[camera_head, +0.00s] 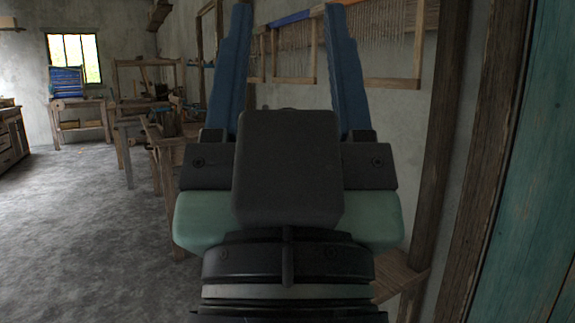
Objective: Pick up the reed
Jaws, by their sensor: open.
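My gripper (288,8) fills the middle of the view and points away from me. Its two blue fingers are wide apart, with nothing seen held between them. Beyond and between the fingers, a wooden frame (286,80) with rows of pale threads or slats is against the wall. I cannot tell for certain which part is the reed. The fingers and gripper body hide parts of the frame and what lies below it.
A dark wooden post (445,120) and a teal door or panel (535,200) stand close on the right. Wooden benches and loom parts (148,80) stand at the left back. A blue item (67,82) is on a table below the window. The grey floor (70,215) at left is clear.

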